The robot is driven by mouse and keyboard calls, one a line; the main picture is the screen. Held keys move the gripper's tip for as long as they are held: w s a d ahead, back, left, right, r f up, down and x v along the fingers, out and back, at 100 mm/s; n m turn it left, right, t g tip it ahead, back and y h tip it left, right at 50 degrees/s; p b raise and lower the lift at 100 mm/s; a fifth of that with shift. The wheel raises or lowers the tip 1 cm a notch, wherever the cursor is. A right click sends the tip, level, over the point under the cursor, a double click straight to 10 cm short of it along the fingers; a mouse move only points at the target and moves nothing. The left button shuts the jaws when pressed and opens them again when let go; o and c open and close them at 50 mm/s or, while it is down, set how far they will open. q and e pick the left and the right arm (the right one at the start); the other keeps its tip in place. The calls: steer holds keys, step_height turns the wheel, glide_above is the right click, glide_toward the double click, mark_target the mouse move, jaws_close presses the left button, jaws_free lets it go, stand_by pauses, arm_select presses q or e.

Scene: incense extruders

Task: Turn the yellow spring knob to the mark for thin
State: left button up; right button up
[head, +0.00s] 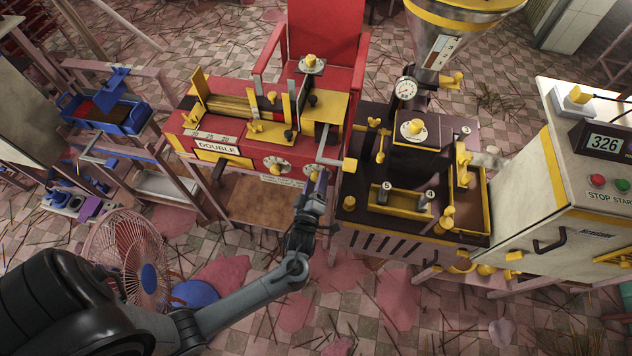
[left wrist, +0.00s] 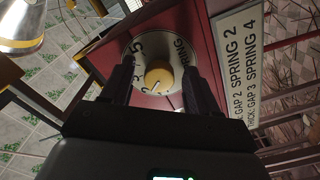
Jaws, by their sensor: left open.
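The yellow spring knob (left wrist: 158,77) sits at the centre of a round white dial (left wrist: 176,96) marked SPRING and with numerals. I cannot make out which numeral the knob points to. In the left wrist view my left gripper (left wrist: 158,82) is open, with one dark finger on each side of the knob and no clear contact. In the head view my left gripper (head: 319,180) is at the right end of the red machine's front and largely covers this dial. A white plate (left wrist: 240,55) beside the dial reads "GAP 2 SPRING 2" and "GAP 3 SPRING 4". My right gripper is not in view.
A second dial with a yellow knob (head: 275,167) is left of my gripper on the red machine (head: 185,140). A crank handle (head: 349,165) juts out just above right of my gripper. The dark extruder with a steel hopper (head: 435,55) stands close to the right.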

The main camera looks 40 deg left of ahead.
arm_select(q)
steer(key=p+v, duration=0.1)
steer(key=v, duration=1)
steer(key=shift+w, duration=0.1)
